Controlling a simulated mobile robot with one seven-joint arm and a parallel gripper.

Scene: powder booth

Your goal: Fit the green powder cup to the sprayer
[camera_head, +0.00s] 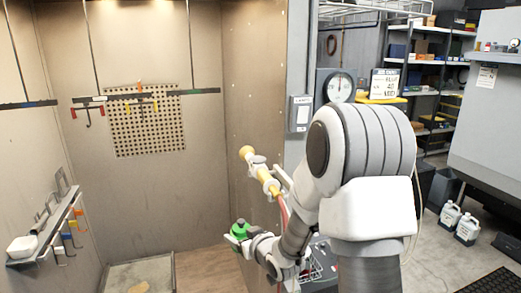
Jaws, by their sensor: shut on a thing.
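The green powder cup (238,230) is held at the end of my arm, low in the middle of the view. My gripper (250,238) is shut on it; the fingers are small here and partly merge with the cup. The sprayer (262,174), yellow and white, is above the cup and slightly to its right, in front of the booth's right wall. Its rounded yellow end points up and left, and a reddish hose hangs from its lower end. The cup is apart from the sprayer. My arm hides what lies behind it at the right.
A shelf (45,238) with a white bowl and hanging colored tools is on the booth's left wall. A perforated panel (147,122) and hooks are at the back. A tray (125,277) is on the floor. Two white jugs (458,222) stand right. The booth's middle is clear.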

